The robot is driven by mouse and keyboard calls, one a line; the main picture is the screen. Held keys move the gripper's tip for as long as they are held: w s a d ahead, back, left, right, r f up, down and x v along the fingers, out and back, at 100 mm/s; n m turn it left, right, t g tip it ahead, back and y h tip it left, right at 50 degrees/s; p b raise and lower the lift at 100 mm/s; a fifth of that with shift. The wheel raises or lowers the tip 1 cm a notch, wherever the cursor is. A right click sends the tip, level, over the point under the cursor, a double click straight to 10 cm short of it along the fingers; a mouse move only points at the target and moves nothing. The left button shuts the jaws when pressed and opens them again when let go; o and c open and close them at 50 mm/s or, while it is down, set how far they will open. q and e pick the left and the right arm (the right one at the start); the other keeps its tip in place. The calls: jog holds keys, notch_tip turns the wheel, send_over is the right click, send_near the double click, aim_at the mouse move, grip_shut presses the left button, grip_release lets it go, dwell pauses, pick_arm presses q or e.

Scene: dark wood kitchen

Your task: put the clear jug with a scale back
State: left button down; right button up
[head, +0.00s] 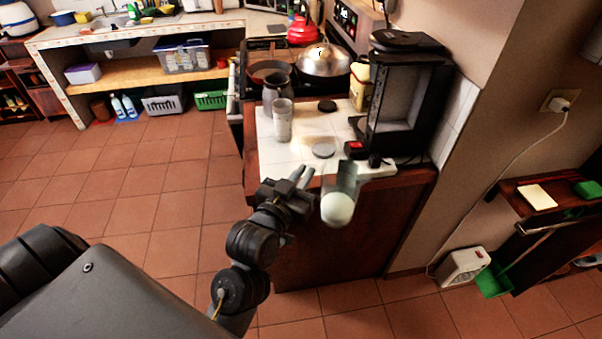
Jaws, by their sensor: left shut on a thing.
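A clear jug (346,178) hangs in the air in front of the near edge of the white-tiled counter (290,150). It is tilted, and its pale round end (337,209) faces me. Its scale marks are too small to make out. My left gripper (305,179) is at the jug's left side and shut on it; the exact contact is hard to see. A black coffee maker (384,104) with an open front bay stands on the counter behind the jug, near the wall. My right gripper is not in view.
A grey jug (276,92) and a light canister (282,122) stand at the counter's left. A round grey disc (323,150) and a black-and-red item (355,149) lie near the coffee maker. The stove with a lidded pot (324,62) is behind. The floor at left is clear.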

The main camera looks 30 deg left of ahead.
pick_arm(q)
jog(key=s+a+f+n+y+b, duration=0.15)
jog(key=a+y+b, duration=0.25)
jog(key=a, duration=1.6)
jog(key=a+r+n+y, duration=0.1)
jog(key=a+r, duration=0.4)
jog(key=a, duration=0.1)
jog(key=shift+w+a+r+n+g+b, duration=0.15)
jog(key=shift+w+a+n+g+b, duration=0.05)
jog(key=shift+a+n+g+b, duration=0.2)
jog(key=shift+d, duration=0.1)
